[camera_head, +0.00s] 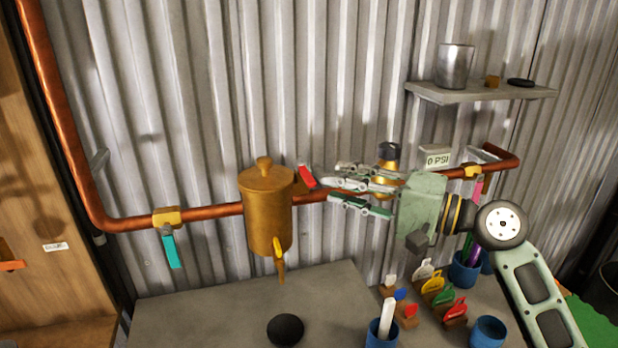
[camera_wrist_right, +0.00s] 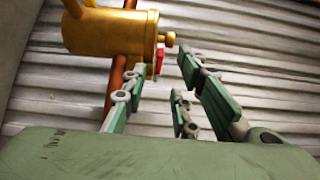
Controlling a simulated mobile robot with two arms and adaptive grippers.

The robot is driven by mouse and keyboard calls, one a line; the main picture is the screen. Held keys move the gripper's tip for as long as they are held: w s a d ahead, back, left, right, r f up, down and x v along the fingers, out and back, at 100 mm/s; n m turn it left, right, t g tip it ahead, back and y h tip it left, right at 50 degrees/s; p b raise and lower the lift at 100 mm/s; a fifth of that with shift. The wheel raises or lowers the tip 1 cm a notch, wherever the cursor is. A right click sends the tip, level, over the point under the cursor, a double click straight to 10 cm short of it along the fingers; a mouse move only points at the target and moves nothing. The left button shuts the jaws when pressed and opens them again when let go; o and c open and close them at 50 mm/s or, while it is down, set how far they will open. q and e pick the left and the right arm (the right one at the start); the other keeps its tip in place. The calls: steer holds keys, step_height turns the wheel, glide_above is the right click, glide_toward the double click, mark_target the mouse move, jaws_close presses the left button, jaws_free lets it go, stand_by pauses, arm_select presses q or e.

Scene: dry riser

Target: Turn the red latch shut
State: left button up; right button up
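The red latch (camera_head: 306,177) sits just right of the brass lidded canister (camera_head: 267,205), above the copper pipe (camera_head: 225,209), tilted down to the right. In the right wrist view the red latch (camera_wrist_right: 159,61) shows beside the canister (camera_wrist_right: 105,32), ahead of the spread fingers. My right gripper (camera_head: 338,187) is open and empty. It points left, its fingertips a short way right of the latch. My left gripper is in neither view.
A teal-handled valve (camera_head: 170,248) is on the pipe at left. A brass fitting with a dark top (camera_head: 387,160) is behind my right fingers, near a "0 PSI" display (camera_head: 437,158). A shelf (camera_head: 470,95) is above. Blue cups and colored handles crowd the worktop (camera_head: 215,310) at right.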

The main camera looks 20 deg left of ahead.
mark_target(314, 181)
steer(key=a, duration=0.2)
steer(key=w+a+p, duration=0.1)
steer(key=a, duration=0.1)
steer(key=a+p, duration=0.1)
steer(key=a, duration=0.2)
steer(key=shift+w, duration=0.15)
steer(key=shift+c, duration=0.4)
jaws_close()
steer(key=shift+f, duration=0.1)
